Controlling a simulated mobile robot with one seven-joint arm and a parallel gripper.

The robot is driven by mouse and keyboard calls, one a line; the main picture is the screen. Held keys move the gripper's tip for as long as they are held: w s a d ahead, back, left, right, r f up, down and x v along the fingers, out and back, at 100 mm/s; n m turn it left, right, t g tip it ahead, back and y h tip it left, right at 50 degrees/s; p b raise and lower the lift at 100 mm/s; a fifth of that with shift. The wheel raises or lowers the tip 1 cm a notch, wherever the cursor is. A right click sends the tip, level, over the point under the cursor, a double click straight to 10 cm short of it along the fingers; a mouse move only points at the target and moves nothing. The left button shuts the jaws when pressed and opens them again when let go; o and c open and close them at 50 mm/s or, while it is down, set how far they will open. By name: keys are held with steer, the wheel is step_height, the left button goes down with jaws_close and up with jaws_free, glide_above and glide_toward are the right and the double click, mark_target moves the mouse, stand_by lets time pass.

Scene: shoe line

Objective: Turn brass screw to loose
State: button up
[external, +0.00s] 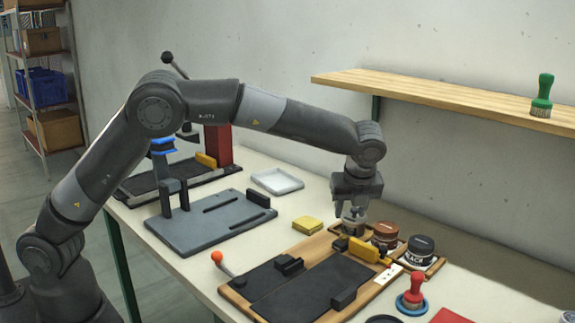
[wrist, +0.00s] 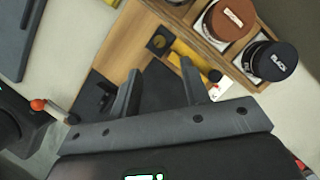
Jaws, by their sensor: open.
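My gripper (external: 355,210) points down over the far end of a wooden board (external: 318,245). In the wrist view my gripper (wrist: 160,72) has its fingers apart, with nothing between the tips. A yellow bar (wrist: 192,62) lies on the board beyond the fingertips; it also shows in the external view (external: 363,250). At the bar's left end is a small dark block (wrist: 157,42) with a round brownish spot, which may be the brass screw; its turn position cannot be told. The fingers appear apart from it.
A wooden tray beside the board holds a brown-lidded jar (external: 385,235) and a black-lidded jar (external: 421,250), close to my gripper. A lever with an orange knob (external: 217,257) stands at the board's left. A yellow sponge (external: 307,225) and white tray (external: 277,181) lie behind.

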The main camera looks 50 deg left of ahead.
mark_target(344, 236)
steer(key=x, duration=0.9)
steer(key=shift+f, duration=0.15)
jaws_close()
